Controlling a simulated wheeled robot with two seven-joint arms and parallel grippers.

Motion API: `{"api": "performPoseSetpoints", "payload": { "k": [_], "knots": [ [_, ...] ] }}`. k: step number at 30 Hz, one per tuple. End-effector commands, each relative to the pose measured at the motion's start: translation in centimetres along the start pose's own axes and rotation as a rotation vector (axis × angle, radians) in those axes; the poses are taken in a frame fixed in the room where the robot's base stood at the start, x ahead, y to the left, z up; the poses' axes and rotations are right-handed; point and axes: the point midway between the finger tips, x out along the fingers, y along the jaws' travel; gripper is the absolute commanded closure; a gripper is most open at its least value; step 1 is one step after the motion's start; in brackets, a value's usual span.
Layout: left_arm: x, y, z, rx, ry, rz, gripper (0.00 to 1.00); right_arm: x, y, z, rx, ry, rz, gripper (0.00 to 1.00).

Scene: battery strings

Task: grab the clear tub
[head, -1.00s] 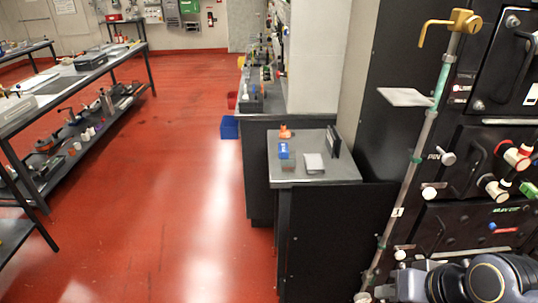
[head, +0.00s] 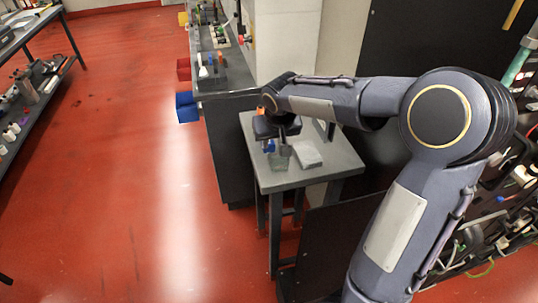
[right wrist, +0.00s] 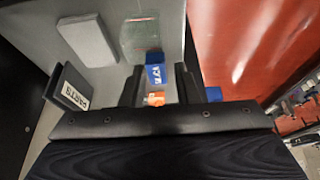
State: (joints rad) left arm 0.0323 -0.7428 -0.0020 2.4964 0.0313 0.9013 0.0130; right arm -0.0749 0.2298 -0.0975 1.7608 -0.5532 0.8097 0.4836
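The clear tub (head: 279,162) is a small see-through greenish box on the small grey table, near its front left edge. In the right wrist view the clear tub (right wrist: 140,36) lies just beyond the blue box. My right gripper (head: 277,146) is over the table, above and close to the tub, with its fingers pointing down. In the right wrist view my right gripper (right wrist: 160,82) has its fingers spread, with a blue box and an orange item showing between them. No contact with the tub is visible. My left gripper is out of view.
A blue box (right wrist: 154,68) and an orange item (right wrist: 155,98) stand behind the tub. A pale flat block (head: 307,155) lies right of it. A dark labelled plate (right wrist: 70,88) stands at the table's back. Red floor is open to the left.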

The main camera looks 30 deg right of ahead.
Motion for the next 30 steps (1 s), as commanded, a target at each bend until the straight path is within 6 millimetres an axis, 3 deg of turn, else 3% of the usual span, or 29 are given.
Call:
{"api": "performPoseSetpoints", "payload": {
  "k": [12,21,28,30],
  "knots": [
    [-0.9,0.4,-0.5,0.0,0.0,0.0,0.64,5.5,-0.3,0.2,0.0,-0.004,0.001,0.72],
    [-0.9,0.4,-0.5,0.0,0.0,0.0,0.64,6.2,-0.3,0.1,0.001,0.0,-0.001,0.72],
    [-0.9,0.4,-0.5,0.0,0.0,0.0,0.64,6.2,-0.3,0.2,0.0,-0.001,-0.001,0.99],
    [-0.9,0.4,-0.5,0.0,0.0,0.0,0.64,6.1,-0.3,0.2,0.0,-0.001,-0.001,1.0]
  ]
}}
